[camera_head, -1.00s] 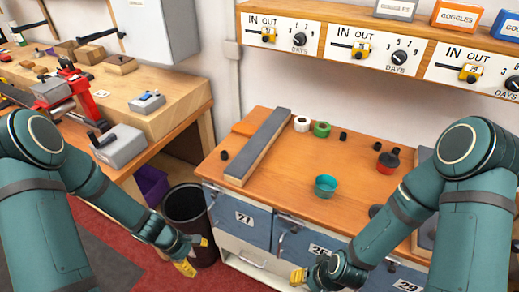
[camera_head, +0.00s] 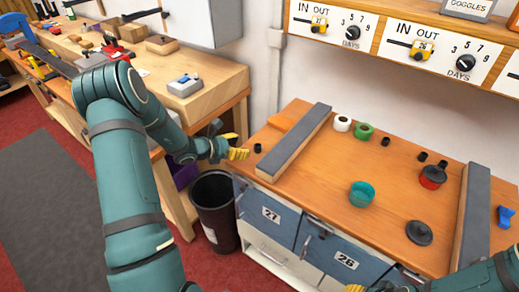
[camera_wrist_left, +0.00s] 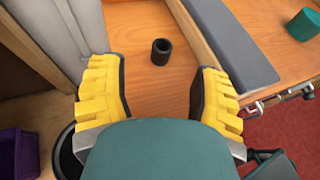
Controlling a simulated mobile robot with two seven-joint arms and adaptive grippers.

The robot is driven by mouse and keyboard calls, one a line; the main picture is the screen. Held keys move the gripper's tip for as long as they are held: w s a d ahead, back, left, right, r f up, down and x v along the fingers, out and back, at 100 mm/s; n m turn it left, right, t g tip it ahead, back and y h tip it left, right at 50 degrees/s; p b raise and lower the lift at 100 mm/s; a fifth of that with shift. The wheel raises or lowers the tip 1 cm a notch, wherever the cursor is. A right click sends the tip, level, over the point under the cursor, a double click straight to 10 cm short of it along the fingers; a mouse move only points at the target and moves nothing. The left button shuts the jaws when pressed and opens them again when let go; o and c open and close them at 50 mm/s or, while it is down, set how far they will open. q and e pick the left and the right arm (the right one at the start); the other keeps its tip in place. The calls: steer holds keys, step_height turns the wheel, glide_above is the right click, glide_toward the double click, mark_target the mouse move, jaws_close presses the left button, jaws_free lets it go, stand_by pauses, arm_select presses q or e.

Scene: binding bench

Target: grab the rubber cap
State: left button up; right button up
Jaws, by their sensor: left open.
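A small black rubber cap (camera_head: 257,148) stands on the wooden cabinet top near its left end, left of a long grey-topped bar. It also shows in the left wrist view (camera_wrist_left: 162,52), with a dark hollow in its top. My left gripper (camera_head: 237,146) is open with yellow fingers, just left of this cap. In the left wrist view the cap is ahead of the gap between the open fingers (camera_wrist_left: 157,80), not touched by them. Other small black caps (camera_head: 385,141) stand farther right. Only a yellow tip of my right gripper (camera_head: 354,288) shows at the bottom edge.
The grey-topped bar (camera_head: 296,143) lies close right of the cap. White (camera_head: 342,123) and green (camera_head: 364,131) rolls, a teal cup (camera_head: 361,194) and a red-and-black pot (camera_head: 432,177) stand beyond. A dark bin (camera_head: 214,212) is below left. The cabinet's middle has free room.

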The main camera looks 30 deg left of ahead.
mark_target(257, 146)
arm_select(q)
steer(key=shift+b+x, duration=0.35)
steer(key=shift+x, duration=3.5)
steer(key=shift+s+d, duration=0.15)
steer(key=shift+d, duration=0.05)
steer(key=c, duration=0.9)
